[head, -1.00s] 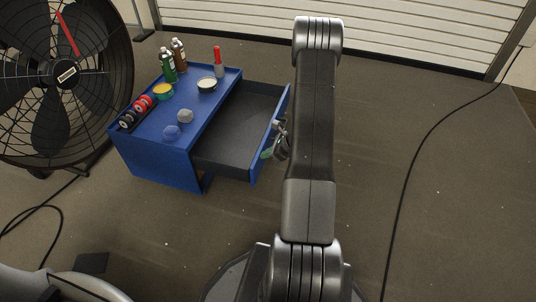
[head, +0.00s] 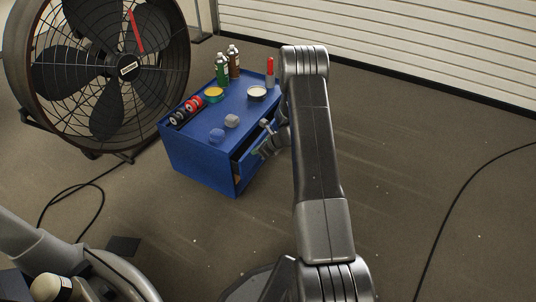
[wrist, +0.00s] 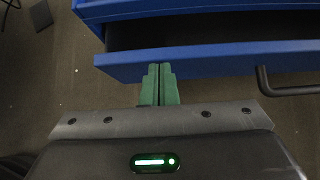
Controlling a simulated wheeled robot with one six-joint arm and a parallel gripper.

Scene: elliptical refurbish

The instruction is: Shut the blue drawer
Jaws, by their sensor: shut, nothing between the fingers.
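The blue drawer (head: 247,161) belongs to a low blue cabinet (head: 200,164) in the head view and stands slightly open. In the wrist view, the drawer front (wrist: 205,62) crosses the picture, with a dark gap between it and the cabinet edge (wrist: 200,10). A dark handle (wrist: 284,90) sticks out from the front at the right. My gripper (wrist: 158,84) has its green fingers shut together and empty, with the tips at the drawer front's outer face, left of the handle. In the head view my arm partly hides the drawer and the gripper.
Bottles (head: 222,70), a red-handled tool (head: 270,73), tins (head: 257,93) and several small items stand on the cabinet top. A large fan (head: 100,75) stands at the left. Cables lie on the floor, which is open at the right.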

